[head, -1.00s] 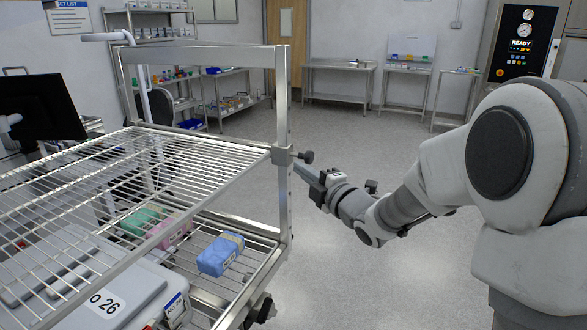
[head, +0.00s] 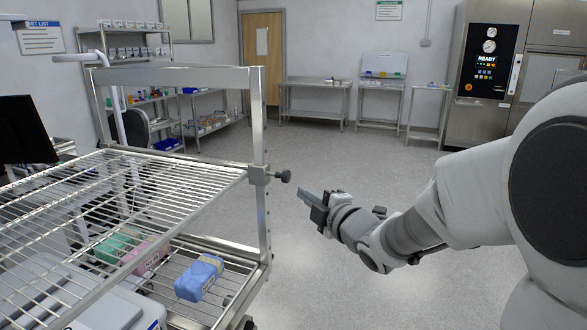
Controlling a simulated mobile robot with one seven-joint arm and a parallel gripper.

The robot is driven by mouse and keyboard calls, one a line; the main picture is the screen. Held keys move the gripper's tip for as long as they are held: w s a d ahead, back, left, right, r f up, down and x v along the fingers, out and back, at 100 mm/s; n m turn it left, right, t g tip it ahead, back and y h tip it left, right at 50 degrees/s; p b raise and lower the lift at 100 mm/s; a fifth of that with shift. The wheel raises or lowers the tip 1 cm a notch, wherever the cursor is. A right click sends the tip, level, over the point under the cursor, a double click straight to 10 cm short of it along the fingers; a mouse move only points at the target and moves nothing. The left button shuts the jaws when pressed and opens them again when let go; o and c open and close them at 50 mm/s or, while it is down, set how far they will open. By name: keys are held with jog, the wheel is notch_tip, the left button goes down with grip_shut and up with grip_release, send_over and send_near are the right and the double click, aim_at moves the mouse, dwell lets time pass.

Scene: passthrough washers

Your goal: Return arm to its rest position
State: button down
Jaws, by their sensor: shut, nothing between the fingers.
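My gripper (head: 309,197) is at the end of my arm, which reaches in from the right side of the head view. Its fingers are shut and empty and point left, toward the wire rack cart (head: 262,215). The gripper is in the open space right of the cart's upright post, apart from it as seen here. The forearm hangs low over the floor, and the white upper link fills the right edge.
The cart's lower shelf holds a blue wrapped pack (head: 199,277), a pink pack (head: 147,258) and a green pack (head: 119,246). A knob (head: 285,176) sticks out of the post near my gripper. Steel tables (head: 317,84) and a washer (head: 488,75) stand behind. The floor between is clear.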

jog(key=s+d+r+m+g+h+p, duration=0.2)
jog(key=s+d+m+g+h, duration=0.1)
jog(key=s+d+m+h, duration=0.8)
jog(key=s+f+m+g+y+p, duration=0.1)
jog(key=s+m+g, duration=0.5)
jog(key=s, duration=1.3)
jog(key=f+m+y, duration=0.1)
jog(key=m, duration=0.3)
jog(key=shift+s+d+f+y+p, duration=0.2)
jog(key=shift+s+f+y+p, duration=0.1)
jog(key=shift+s+y+p, duration=0.1)
jog(key=shift+a, duration=0.15)
